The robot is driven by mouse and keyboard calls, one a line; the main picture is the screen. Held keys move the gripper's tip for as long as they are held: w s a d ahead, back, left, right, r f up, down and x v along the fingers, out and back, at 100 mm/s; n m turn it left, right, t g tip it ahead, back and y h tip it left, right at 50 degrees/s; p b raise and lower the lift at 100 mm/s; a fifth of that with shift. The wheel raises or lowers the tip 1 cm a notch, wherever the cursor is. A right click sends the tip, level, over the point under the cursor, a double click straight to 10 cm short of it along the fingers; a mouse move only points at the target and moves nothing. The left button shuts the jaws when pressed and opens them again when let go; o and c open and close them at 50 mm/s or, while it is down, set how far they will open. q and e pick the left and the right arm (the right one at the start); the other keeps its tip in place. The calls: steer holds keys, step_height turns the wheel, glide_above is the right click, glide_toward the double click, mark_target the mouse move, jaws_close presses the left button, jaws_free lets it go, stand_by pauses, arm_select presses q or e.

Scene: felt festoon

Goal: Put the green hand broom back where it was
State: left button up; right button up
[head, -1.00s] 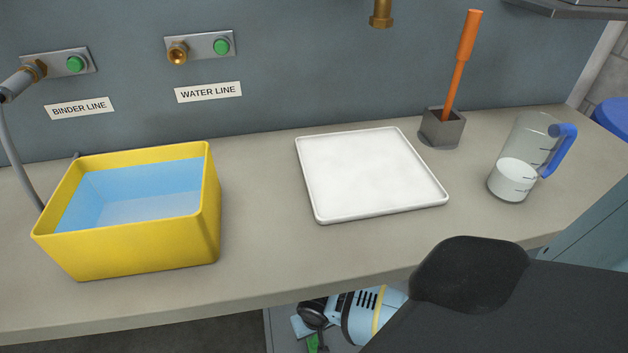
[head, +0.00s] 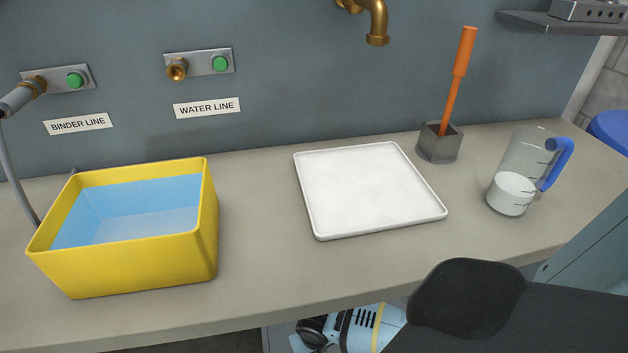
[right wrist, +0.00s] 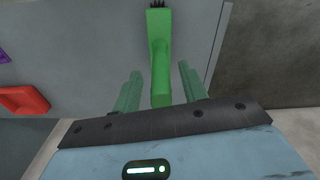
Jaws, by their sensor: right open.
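The green hand broom (right wrist: 159,50) shows in the right wrist view, with dark bristles at the top edge of the picture. Its handle reaches down between the fingers of my right gripper (right wrist: 160,72), with gaps showing on both sides. The gripper is open around the handle. The broom is in front of a plain grey surface; I cannot tell whether it rests on it or hangs against it. My left gripper is in neither view.
The counter holds a yellow tub (head: 212,235) of blue liquid, a white tray (head: 370,185), an orange-handled tool (head: 455,90) in a grey holder (head: 438,143) and a jug (head: 513,190). A red object (right wrist: 24,100) is left in the wrist view.

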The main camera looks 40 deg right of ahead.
steer(key=r+p, duration=0.1)
steer(key=r, duration=0.2)
steer(key=r+p, duration=0.1)
steer(key=r, duration=0.3)
steer(key=r+p, duration=0.2)
steer(key=r, duration=0.2)
steer(key=shift+s+a, duration=0.1)
steer(key=shift+s, duration=0.15)
steer(key=shift+r, duration=0.6)
steer(key=shift+s, duration=0.1)
steer(key=s+a+f+n+t+y, duration=0.1)
steer(key=s+a+f, duration=0.15)
steer(key=s, duration=0.45)
steer(key=s+a+f+n+t+y, duration=0.1)
steer(key=s+a+f+n+y, duration=0.1)
steer(key=s+a, duration=0.3)
steer(key=s+d+r+n+t, duration=0.1)
steer(key=s+r+t, duration=0.1)
steer(key=s, duration=0.6)
steer(key=s+d+r+n+t, duration=0.1)
steer(key=s+r, duration=0.2)
steer(key=s, duration=0.5)
steer(key=shift+s+n+t+h, duration=0.25)
steer(key=shift+n+t+h, duration=0.15)
steer(key=shift+f, duration=0.1)
